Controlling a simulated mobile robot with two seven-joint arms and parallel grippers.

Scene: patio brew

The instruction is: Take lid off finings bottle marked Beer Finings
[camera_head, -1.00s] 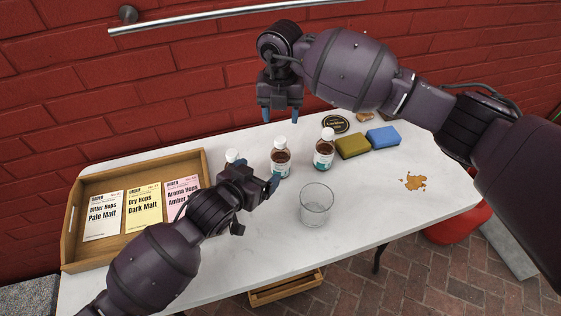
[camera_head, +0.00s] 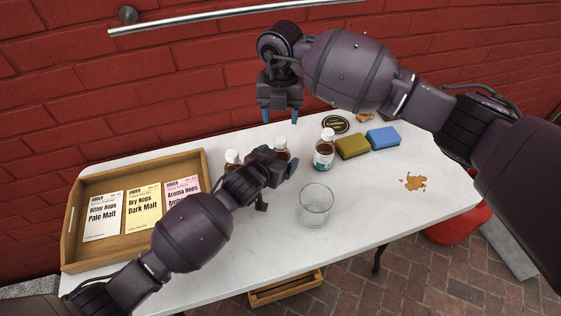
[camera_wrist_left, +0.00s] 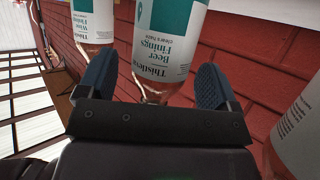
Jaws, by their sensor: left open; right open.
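The bottle marked Beer Finings (camera_wrist_left: 165,40), with a white and teal label, stands between the open fingers of my left gripper (camera_wrist_left: 155,82) in the left wrist view. In the head view it appears to be the middle bottle, with its white lid (camera_head: 281,142) on and its body mostly hidden by my left gripper (camera_head: 279,160). Whether a finger touches it, I cannot tell. My right gripper (camera_head: 281,114) is open and empty, raised above the table's back edge, fingers pointing down.
A clear glass (camera_head: 316,207) stands in front. Sponges (camera_head: 382,138) lie right, a wooden tray (camera_head: 67,225) of packets left.

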